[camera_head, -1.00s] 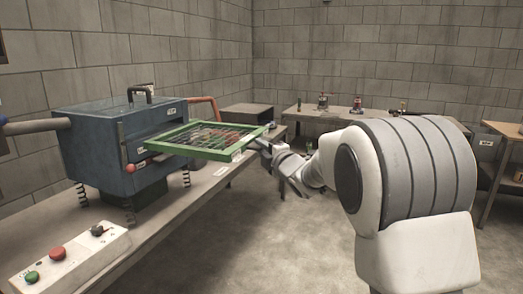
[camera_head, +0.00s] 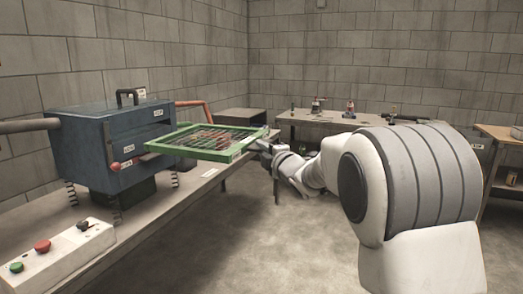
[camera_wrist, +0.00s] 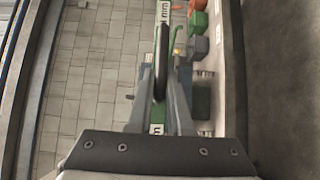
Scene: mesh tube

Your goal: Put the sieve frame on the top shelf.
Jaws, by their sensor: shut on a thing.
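The sieve frame is a flat green rectangle (camera_head: 190,153) with a dark mesh and reddish shapes showing at the mesh. In the head view it is held roughly level in the air, in front of and to the right of the blue machine (camera_head: 88,150). My gripper (camera_head: 262,146) is shut on the frame's right edge. In the wrist view my gripper (camera_wrist: 160,115) closes on a narrow edge, with green frame parts (camera_wrist: 157,129) and a white label visible between the fingers. Most of the mesh is hidden there. A shelf unit (camera_head: 500,132) with a wooden top stands at the far right.
A long bench (camera_head: 150,222) carries the machine and a white control box (camera_head: 62,246) with buttons. A back table (camera_head: 300,119) holds several small items. The floor (camera_head: 240,240) in the middle is clear. My arm covers much of the right side.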

